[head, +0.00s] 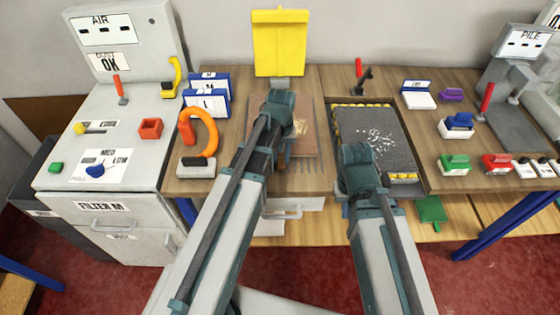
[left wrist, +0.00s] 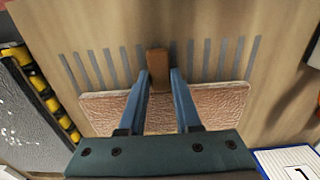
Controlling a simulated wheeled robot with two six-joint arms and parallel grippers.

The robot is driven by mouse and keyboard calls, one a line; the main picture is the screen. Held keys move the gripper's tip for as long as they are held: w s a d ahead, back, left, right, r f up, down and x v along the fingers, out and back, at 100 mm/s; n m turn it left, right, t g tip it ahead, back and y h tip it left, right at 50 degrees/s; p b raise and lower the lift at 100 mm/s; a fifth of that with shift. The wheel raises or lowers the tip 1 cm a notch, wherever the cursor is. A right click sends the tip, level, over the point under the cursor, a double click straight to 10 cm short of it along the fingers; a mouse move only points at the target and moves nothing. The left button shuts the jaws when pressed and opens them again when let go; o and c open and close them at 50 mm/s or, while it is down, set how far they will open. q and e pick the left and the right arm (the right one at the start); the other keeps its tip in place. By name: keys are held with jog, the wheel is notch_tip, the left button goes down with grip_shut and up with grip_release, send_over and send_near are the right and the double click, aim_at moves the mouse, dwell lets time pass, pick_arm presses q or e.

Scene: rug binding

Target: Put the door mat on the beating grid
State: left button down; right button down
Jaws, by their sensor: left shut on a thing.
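The door mat (left wrist: 215,104) is a brown, rough-textured slab. In the head view (head: 308,128) it shows partly behind my left arm, with a pale tan patch on it. It lies over the grey slats of the beating grid (left wrist: 108,66), whose slat ends also stick out at the mat's near edge in the head view (head: 302,166). My left gripper (left wrist: 160,76) is shut on a brown upright tab at the mat's edge. Whether the mat rests fully on the slats is not clear. My right gripper's wrist (head: 360,165) is over the grey tray at right; its fingers are hidden.
A yellow board (head: 279,45) stands behind the grid. An orange hooked tool (head: 204,135) and blue-framed cards (head: 206,100) are at left. Several coloured brushes stand at right.

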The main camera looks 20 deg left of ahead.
pick_arm(q)
jog(key=shift+f, duration=0.55)
jog(key=shift+r, duration=0.15)
pick_arm(e)
jog(key=shift+f, duration=0.4)
pick_arm(q)
jog(key=c, duration=0.6)
grip_release()
pick_arm(e)
jog(key=shift+f, duration=0.1)
